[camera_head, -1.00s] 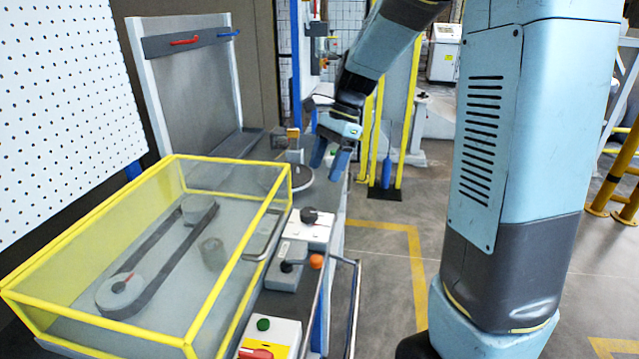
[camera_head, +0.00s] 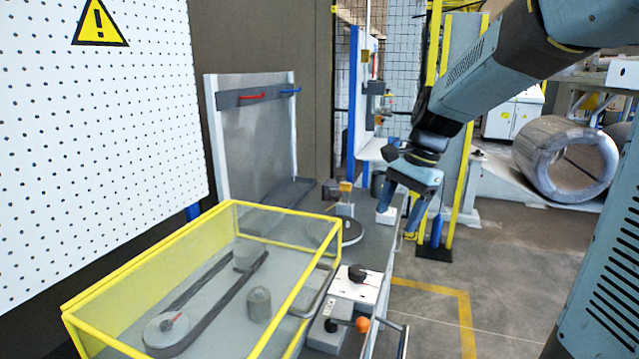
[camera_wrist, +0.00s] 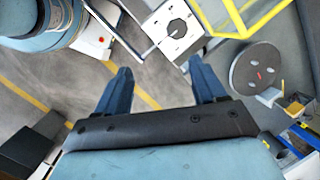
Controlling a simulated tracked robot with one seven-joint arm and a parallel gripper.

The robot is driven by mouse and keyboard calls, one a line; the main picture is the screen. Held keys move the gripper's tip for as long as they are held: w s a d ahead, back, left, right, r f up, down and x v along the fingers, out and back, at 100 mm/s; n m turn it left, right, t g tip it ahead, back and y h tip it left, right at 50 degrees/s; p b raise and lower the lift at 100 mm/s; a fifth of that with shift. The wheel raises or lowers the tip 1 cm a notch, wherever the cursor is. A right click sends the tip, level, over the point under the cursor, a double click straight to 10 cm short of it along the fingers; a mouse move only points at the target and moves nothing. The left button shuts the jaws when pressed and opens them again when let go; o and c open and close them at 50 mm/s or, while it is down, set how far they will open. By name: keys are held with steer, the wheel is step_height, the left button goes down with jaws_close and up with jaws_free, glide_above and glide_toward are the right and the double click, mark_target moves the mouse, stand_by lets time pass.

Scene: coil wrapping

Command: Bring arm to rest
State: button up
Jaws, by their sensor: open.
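My gripper (camera_head: 402,213) hangs from my arm over the right side of the workbench in the head view, with its blue fingers pointing down. In the wrist view my gripper (camera_wrist: 163,88) shows two blue fingers spread apart with nothing between them. Below the fingers I see the floor and the bench edge. A dark round disc (camera_wrist: 257,70) lies on the bench to the right of the fingers. A white control box with a black knob (camera_wrist: 174,27) is beyond them.
A yellow-framed guard (camera_head: 338,232) covers a belt and pulleys on the bench. A control box with a black knob (camera_head: 357,274) and an orange knob (camera_head: 362,325) sit at the bench's front. A large coil (camera_head: 567,160) lies at back right. Floor (camera_head: 420,290) right of the bench is clear.

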steer(key=s+d+r+n+t+h, duration=0.1)
steer(key=s+d+n+t, duration=0.1)
steer(key=s+n, duration=0.3)
steer(key=s+d+r+n+t+h, duration=0.2)
steer(key=s+n, duration=0.3)
steer(key=s, duration=0.7)
steer(key=shift+d+r+t, duration=0.2)
steer(key=shift+d+t, duration=0.35)
steer(key=shift+t, duration=0.35)
